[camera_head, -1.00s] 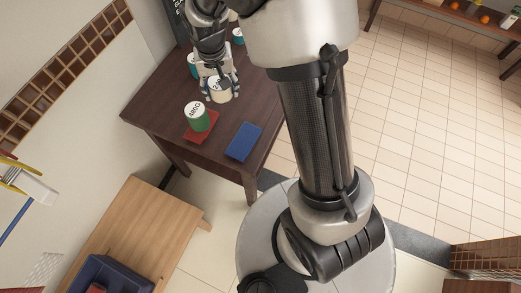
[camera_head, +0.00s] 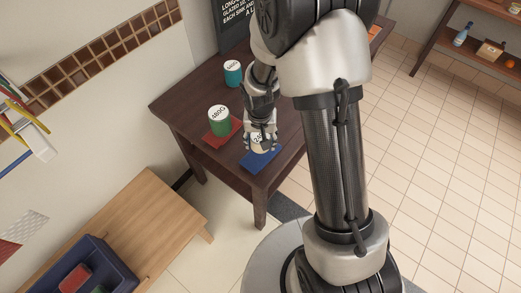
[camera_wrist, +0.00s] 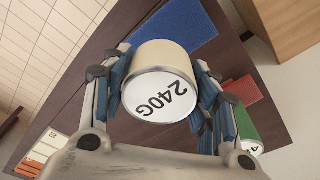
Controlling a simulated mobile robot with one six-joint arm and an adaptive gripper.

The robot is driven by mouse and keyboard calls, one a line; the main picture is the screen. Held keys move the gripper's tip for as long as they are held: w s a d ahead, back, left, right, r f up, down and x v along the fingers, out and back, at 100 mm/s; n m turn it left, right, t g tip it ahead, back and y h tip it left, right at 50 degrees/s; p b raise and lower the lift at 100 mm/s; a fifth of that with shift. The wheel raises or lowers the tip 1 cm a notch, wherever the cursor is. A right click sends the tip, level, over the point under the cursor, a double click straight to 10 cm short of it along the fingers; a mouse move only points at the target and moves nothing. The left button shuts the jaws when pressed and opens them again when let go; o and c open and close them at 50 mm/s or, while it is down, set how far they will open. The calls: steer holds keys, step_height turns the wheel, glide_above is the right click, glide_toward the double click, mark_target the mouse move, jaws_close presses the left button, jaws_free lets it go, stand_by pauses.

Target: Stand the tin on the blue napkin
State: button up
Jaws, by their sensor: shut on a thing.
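My gripper (camera_head: 261,138) is shut on a cream tin (camera_wrist: 160,62) with a white top marked 240G (camera_wrist: 160,97). In the wrist view the tin sits between the two blue-padded fingers. In the head view the tin (camera_head: 259,149) shows at the far part of the blue napkin (camera_head: 255,163), partly hidden by the fingers. In the wrist view the blue napkin (camera_wrist: 180,25) lies just past the tin, partly covered by it. I cannot tell whether the tin touches the napkin or hangs above it.
A green tin (camera_head: 219,124) stands on a red napkin (camera_head: 231,139) to the left. A teal tin (camera_head: 233,76) stands farther back on the dark table (camera_head: 183,103). The table's front edge is close to the blue napkin. A lower wooden table (camera_head: 150,217) bears a blue crate (camera_head: 113,262).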

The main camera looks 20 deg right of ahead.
steer(key=shift+f+b, duration=0.75)
steer(key=shift+f, duration=1.65)
steer(key=shift+f, duration=0.1)
steer(key=shift+f, duration=0.15)
steer(key=o, duration=1.2)
steer(key=shift+r, duration=0.2)
